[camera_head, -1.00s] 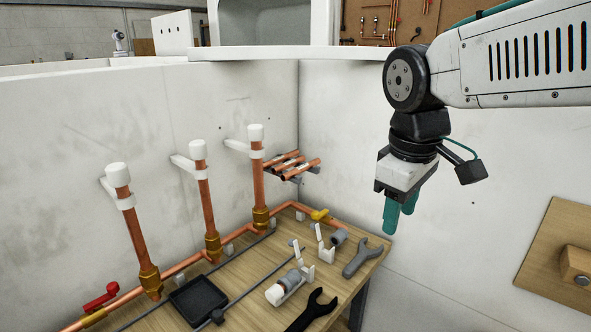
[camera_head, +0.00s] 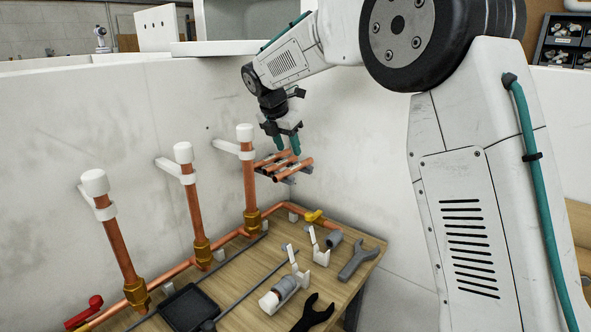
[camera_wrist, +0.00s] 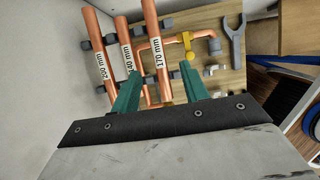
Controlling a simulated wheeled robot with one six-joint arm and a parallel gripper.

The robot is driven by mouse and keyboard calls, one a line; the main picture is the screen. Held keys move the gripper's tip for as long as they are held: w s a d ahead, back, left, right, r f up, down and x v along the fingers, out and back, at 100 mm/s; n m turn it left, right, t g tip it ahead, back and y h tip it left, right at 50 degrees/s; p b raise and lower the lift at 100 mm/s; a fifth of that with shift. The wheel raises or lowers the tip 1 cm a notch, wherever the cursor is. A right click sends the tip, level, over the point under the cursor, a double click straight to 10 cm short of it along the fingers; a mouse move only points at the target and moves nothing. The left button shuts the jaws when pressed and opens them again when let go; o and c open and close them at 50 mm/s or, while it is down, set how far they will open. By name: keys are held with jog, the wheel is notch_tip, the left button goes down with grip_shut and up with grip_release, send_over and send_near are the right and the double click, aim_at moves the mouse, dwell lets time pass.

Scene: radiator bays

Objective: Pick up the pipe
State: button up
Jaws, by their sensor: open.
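Several loose copper pipes lie side by side on a small grey rack in the corner. In the wrist view three carry labels: the 200 mm pipe (camera_wrist: 98,45), the 140 mm pipe (camera_wrist: 126,50) and the 170 mm pipe (camera_wrist: 156,50). The 170 mm pipe also shows in the head view (camera_head: 296,169). My gripper (camera_head: 288,151) is open and empty, with teal fingers pointing down just above the rack. In the wrist view its fingers (camera_wrist: 160,82) appear on either side of the 170 mm pipe's line. I cannot tell whether they touch any pipe.
Three upright copper pipes with white caps (camera_head: 245,132) stand left of the rack. The wooden bench (camera_head: 245,265) holds a black tray (camera_head: 187,306), a grey wrench (camera_head: 360,260), a black wrench (camera_head: 314,312) and white clips. White walls close in behind the rack.

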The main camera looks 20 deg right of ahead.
aim_at(294, 169)
jog(key=x, duration=0.7)
jog(key=shift+w+a+f, duration=0.15)
jog(key=shift+a+f, duration=0.05)
jog(key=shift+a, duration=0.1)
jog(key=c, duration=1)
